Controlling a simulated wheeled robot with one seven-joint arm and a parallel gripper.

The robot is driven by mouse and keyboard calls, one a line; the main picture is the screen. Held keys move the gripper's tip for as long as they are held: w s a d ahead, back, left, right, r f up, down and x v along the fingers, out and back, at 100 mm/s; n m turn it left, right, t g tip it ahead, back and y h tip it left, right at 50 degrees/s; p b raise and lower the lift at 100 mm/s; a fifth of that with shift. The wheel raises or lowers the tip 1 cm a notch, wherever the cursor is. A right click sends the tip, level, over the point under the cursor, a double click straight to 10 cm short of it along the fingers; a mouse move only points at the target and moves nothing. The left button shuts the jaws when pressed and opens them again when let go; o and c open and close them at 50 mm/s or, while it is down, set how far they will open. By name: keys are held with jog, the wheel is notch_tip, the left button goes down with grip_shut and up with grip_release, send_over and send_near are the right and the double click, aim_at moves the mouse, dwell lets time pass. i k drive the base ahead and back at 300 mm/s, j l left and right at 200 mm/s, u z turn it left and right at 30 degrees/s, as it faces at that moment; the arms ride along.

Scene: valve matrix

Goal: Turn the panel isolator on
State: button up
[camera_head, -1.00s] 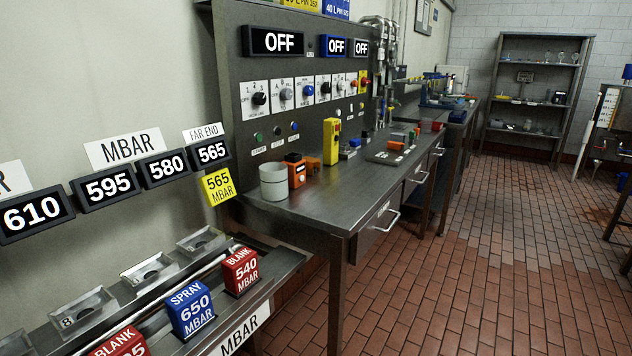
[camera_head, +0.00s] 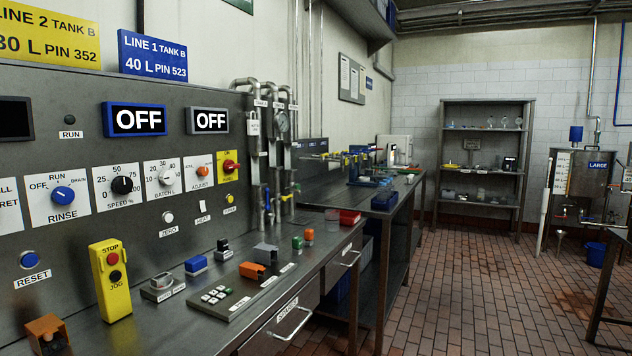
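The grey control panel (camera_head: 165,98) fills the left of the view. On its right part is a red rotary knob on a yellow plate (camera_head: 230,167), which looks like an isolator switch. Its lettering is too small to read and its exact setting is hard to tell. Two displays on the panel, a blue-framed one (camera_head: 136,119) and a grey-framed one (camera_head: 207,121), both read OFF. My gripper is not in view.
A steel bench (camera_head: 190,306) runs below the panel. The tiled floor (camera_head: 465,290) to the right is clear.

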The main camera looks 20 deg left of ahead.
aim_at(228, 166)
jog(key=i+u, duration=0.1)
jog(key=i, duration=0.4)
jog(key=i+l+u, duration=0.1)
jog(key=i, duration=0.4)
jog(key=i+l+u, duration=0.15)
jog(key=i, duration=0.3)
